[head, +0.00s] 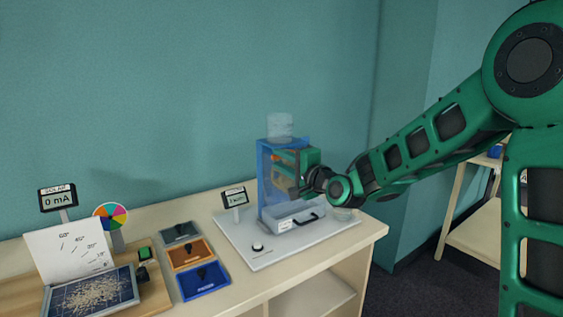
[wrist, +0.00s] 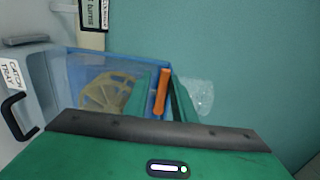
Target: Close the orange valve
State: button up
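The orange valve (wrist: 162,92) shows in the wrist view as a short upright bar on the blue see-through housing. In the head view only a small orange patch of it (head: 278,157) shows beside my gripper (head: 297,170). In the wrist view the green fingers of my gripper (wrist: 161,108) stand on either side of the orange bar. The bar nearly fills the gap between them. I cannot tell whether they press on it. The blue housing (head: 267,202) stands upright on a pale base board, with a clear container (head: 280,126) on top.
A grey drawer (head: 293,217) with a black handle sits at the housing's foot. A small sign (head: 234,198) and black knob (head: 258,247) stand on the board (head: 285,255). Coloured trays (head: 190,253) and a solar display (head: 92,290) lie left. The table edge is close on the right.

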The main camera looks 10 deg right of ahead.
jog(key=shift+o, duration=0.3)
jog(key=shift+r, duration=0.1)
jog(key=shift+s+d, duration=0.15)
jog(key=shift+s, duration=0.05)
jog(key=v, duration=1)
jog(key=shift+s, duration=0.1)
